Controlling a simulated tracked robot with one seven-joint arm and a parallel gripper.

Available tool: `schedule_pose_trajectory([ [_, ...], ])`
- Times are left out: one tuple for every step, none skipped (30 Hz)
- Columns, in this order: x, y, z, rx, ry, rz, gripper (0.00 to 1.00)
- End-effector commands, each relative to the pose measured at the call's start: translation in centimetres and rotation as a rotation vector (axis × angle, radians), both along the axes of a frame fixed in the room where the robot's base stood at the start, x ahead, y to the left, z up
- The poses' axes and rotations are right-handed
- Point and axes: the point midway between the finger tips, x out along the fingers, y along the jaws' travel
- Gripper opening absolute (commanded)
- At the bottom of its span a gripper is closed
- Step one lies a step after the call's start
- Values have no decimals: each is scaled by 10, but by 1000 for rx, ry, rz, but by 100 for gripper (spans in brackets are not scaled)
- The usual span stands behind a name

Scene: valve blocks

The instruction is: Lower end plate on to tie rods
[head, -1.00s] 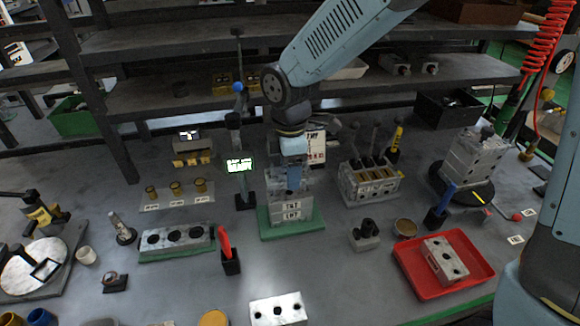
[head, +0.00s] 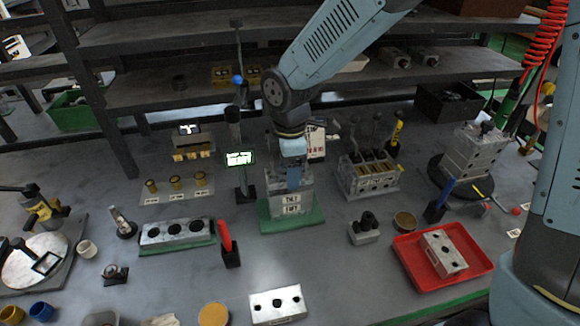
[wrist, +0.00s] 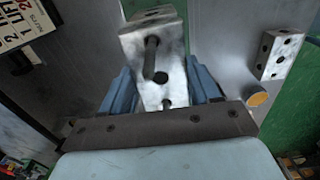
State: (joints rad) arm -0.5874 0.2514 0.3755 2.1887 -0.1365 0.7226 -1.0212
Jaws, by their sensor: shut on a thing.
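My gripper (head: 294,182) points straight down over the block stack (head: 291,207), which stands on a green base (head: 312,220) in the middle of the table. In the wrist view, the blue fingers of my gripper (wrist: 162,88) are shut on the sides of a silver end plate (wrist: 172,38). A dark tie rod (wrist: 151,58) stands up at one hole of the plate. Another hole shows dark beside it, and one is partly cut off near the gripper body. The fingers and the stack hide the gap under the plate, so I cannot tell whether it is seated.
A lit display post (head: 240,158) stands close left of the stack. A lever valve block (head: 366,178) stands to the right. A red tray (head: 408,252) holds a similar block, and a silver block (head: 278,305) lies in front. A shelf (head: 180,92) runs behind.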

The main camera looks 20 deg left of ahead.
Motion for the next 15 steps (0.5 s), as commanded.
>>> schedule_pose_trajectory([
  [0,0,-1,0,0,0,20],
  [0,0,-2,0,0,0,20],
  [0,0,-2,0,0,0,20],
  [0,0,-3,0,0,0,20],
  [0,0,-3,0,0,0,20],
  [0,0,-4,0,0,0,20],
  [0,0,-5,0,0,0,20],
  [0,0,-5,0,0,0,20],
  [0,0,-6,0,0,0,20],
  [0,0,-7,0,0,0,20],
  [0,0,-7,-1,0,0,20],
  [0,0,-8,-1,0,0,20],
  [0,0,-9,-1,0,0,20],
  [0,0,-9,-1,0,0,20],
  [0,0,-10,0,-1,0,20],
])
